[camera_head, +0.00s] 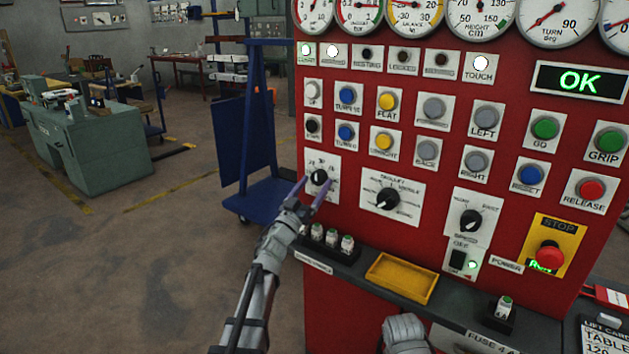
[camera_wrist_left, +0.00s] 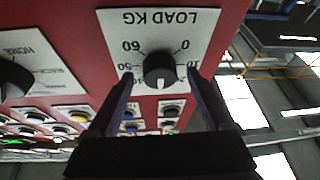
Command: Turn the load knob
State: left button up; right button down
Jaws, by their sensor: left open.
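The load knob (camera_head: 319,177) is a round black knob on a white plate at the left of the red control panel. In the left wrist view the knob (camera_wrist_left: 159,68) shows upside down under the words LOAD KG, with a white pointer line and a ring of numbers. My left gripper (camera_head: 313,193) is open at the plate, with one finger on each side of the knob. In the left wrist view my left gripper's fingers (camera_wrist_left: 160,88) flank the knob with gaps; contact is not visible. My right gripper (camera_head: 404,330) shows only partly at the bottom, its fingers not clear.
A larger selector knob (camera_head: 388,199) sits right of the load knob. Below are a ledge with several fuses (camera_head: 331,239) and a yellow tray (camera_head: 402,278). A red stop button (camera_head: 549,255) is at the right. A blue cart (camera_head: 248,150) stands left of the panel.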

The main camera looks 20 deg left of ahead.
pick_arm(q)
jog(key=shift+w+r, duration=0.15)
jog(key=shift+w, duration=0.15)
jog(key=shift+d, duration=0.1)
jog(key=shift+c, duration=0.2)
grip_shut()
jog(key=shift+m, duration=0.3)
